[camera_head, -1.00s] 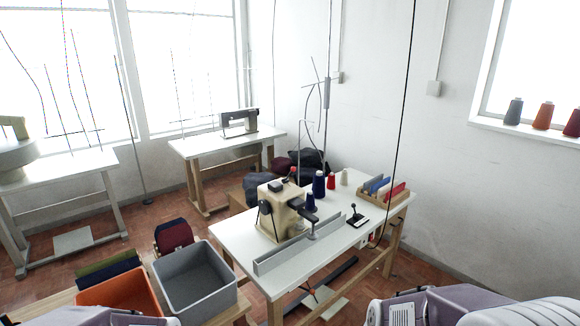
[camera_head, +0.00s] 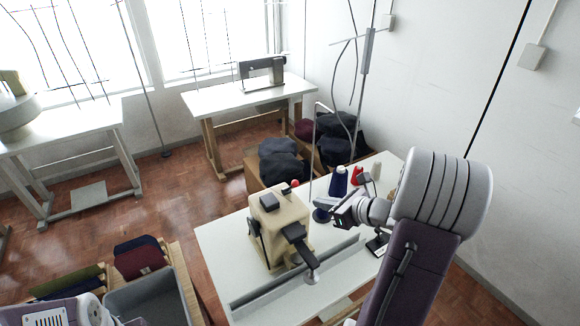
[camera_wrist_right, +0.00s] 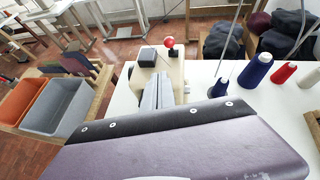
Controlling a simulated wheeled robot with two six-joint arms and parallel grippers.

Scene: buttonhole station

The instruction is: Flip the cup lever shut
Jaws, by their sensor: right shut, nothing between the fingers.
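The beige buttonhole machine (camera_head: 268,222) stands on the white table (camera_head: 222,256). Its dark arm (camera_head: 296,236) reaches toward the front. A red ball knob (camera_head: 295,183) shows behind its top, and clearer in the right wrist view (camera_wrist_right: 169,43). A small black upright lever (camera_head: 377,243) on a base stands right of the machine, partly covered by my right arm. I cannot tell which is the cup lever, or its position. My right gripper (camera_head: 340,215) is shut and empty, above the table between the machine and that black lever. My left gripper is out of view.
A dark blue spool (camera_head: 339,181) and a red spool (camera_head: 357,175) stand behind my right gripper. A grey rail (camera_head: 250,297) runs along the table's front. The grey bin (camera_head: 150,298) and orange bin (camera_wrist_right: 27,98) sit at left.

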